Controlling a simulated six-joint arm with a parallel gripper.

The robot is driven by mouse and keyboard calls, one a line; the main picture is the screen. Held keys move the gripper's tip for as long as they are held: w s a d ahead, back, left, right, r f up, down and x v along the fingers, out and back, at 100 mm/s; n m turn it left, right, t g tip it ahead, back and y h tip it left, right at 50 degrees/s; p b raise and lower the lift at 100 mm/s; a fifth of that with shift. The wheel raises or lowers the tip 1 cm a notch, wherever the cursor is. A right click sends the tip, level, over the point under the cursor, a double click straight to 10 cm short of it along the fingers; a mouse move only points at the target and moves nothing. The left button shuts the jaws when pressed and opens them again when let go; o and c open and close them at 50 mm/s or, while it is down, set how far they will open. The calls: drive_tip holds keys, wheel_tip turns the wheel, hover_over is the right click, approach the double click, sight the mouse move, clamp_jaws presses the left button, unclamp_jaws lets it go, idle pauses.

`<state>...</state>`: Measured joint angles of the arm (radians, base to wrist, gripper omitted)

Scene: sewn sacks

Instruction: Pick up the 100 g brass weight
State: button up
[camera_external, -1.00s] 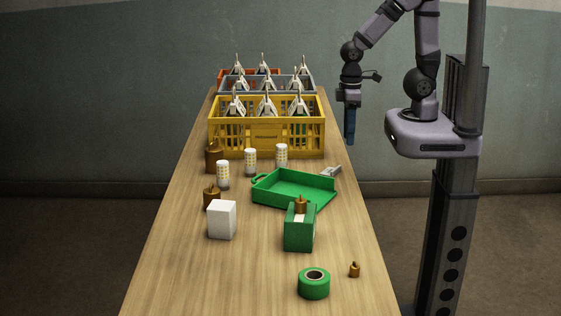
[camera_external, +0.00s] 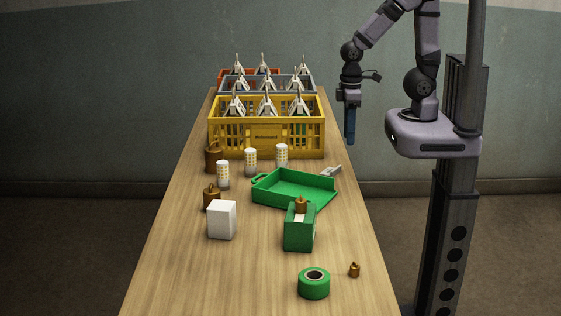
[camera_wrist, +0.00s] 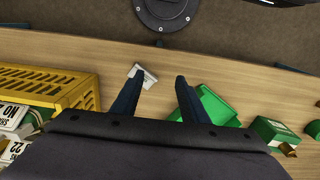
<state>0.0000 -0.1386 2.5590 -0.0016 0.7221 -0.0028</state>
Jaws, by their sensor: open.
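Several brass weights of different sizes stand on the table. A large one (camera_external: 214,157) is at the left by the yellow crate, and a medium one (camera_external: 210,197) is partly hidden behind a white block. Another brass weight (camera_external: 301,205) sits at the top of a green box, and a small one (camera_external: 354,270) stands near the right front edge. No mass markings are readable, so I cannot tell which is 100 g. My gripper (camera_external: 350,138) hangs beyond the table's right edge, away from all of them. In the wrist view my gripper (camera_wrist: 159,77) is open and empty.
A yellow crate (camera_external: 267,148) of sacks stands mid-table, with more crates behind. Nearer are white cylinders (camera_external: 250,162), a green tray (camera_external: 290,195), a green box (camera_external: 299,236), a white block (camera_external: 221,220) and a green tape roll (camera_external: 314,288). The left front of the table is clear.

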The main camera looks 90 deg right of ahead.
wheel_tip(320, 180, up, 5)
drive_tip(key=w+a+n+b, duration=0.2)
drive_tip(key=w+a, duration=0.5)
drive_tip(key=w, duration=0.1)
drive_tip(key=w+a+n+t+b, duration=0.1)
drive_tip(key=w+a+n+b, duration=0.15)
drive_tip(key=a, duration=0.65)
drive_tip(key=w+a+n+t+b, duration=0.1)
drive_tip(key=w+a, duration=0.2)
drive_tip(key=a, duration=0.6)
drive_tip(key=n+t+y+b, duration=0.1)
drive_tip(key=n+y+b, duration=0.2)
drive_tip(key=n+b, duration=0.1)
hover_over(353, 261)
drive_tip(key=s+d, duration=0.3)
drive_tip(key=shift+s+d+f+p+x, duration=0.2)
drive_tip(key=shift+s+d+p+x, duration=0.2)
drive_tip(key=shift+x, duration=2.4)
drive_tip(key=shift+s+d+f+p+x, duration=0.25)
drive_tip(key=shift+d+x, duration=0.25)
drive_tip(key=shift+x, duration=2.25)
drive_tip(key=shift+s+d+f+p+x, duration=0.15)
drive_tip(key=shift+s+d+p+x, duration=0.25)
drive_tip(key=shift+x, duration=2.4)
drive_tip(key=shift+w, duration=0.1)
clamp_jaws()
